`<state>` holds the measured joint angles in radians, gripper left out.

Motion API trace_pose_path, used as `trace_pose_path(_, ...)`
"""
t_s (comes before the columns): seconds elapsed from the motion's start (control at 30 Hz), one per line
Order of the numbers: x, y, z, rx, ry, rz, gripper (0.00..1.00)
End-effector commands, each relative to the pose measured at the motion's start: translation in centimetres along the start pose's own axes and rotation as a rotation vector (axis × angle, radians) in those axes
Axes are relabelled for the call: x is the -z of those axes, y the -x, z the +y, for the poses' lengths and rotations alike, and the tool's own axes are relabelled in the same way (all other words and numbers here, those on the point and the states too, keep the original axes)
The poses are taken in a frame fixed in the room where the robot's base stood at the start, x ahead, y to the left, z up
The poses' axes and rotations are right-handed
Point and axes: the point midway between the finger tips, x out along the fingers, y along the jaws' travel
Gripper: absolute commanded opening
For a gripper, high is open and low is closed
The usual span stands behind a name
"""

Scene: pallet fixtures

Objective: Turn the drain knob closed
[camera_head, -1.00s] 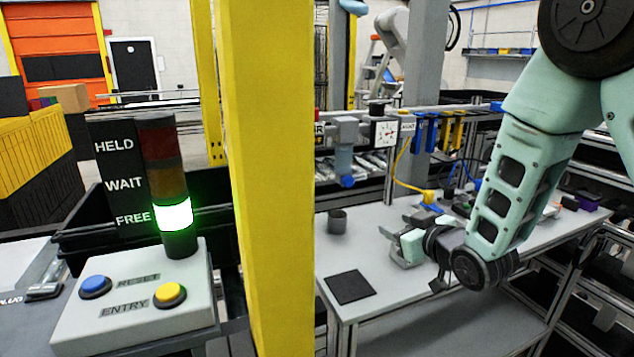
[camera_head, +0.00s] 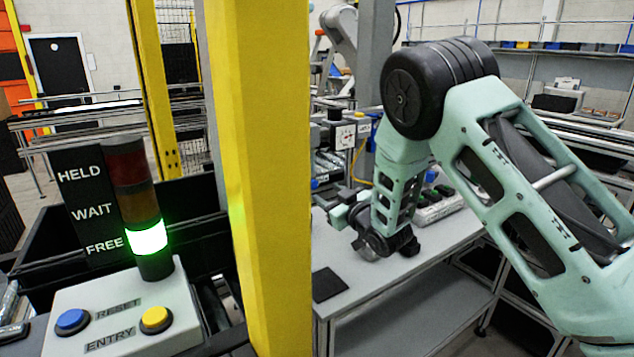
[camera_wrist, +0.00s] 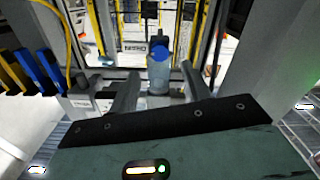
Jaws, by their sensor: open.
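The blue drain knob (camera_wrist: 161,48) shows in the wrist view at the end of a grey-blue bowl (camera_wrist: 158,76). In the head view the knob (camera_head: 315,183) is a small blue spot beside the yellow post, and most of its fixture is hidden. My gripper (camera_wrist: 160,72) is open, one finger on each side of the bowl in the picture. The knob appears beyond the fingertips, and I see no contact.
A yellow post (camera_head: 262,180) stands left of the grey table (camera_head: 350,285). A dial gauge (camera_head: 345,137) is on the rail behind. A yellow hose (camera_wrist: 58,30) and blue and yellow parts (camera_wrist: 35,70) are at left in the wrist view. A stack light (camera_head: 148,240) glows green at FREE.

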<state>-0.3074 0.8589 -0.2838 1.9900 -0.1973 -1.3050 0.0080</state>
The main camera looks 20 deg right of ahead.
Motion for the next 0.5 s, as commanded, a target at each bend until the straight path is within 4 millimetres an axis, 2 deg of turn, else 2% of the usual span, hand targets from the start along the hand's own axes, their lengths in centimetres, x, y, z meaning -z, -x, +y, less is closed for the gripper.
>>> trace_pose_path(0.1,0.3,-2.4,0.0,0.002,0.002,0.002,0.48)
trace_pose_path(0.2,0.2,-4.0,0.0,0.001,0.001,0.002,0.48)
trace_pose_path(0.33,0.2,-5.4,0.0,0.001,0.000,0.001,0.48)
trace_pose_path(0.5,0.0,-6.2,-0.1,0.001,0.000,-0.001,0.48)
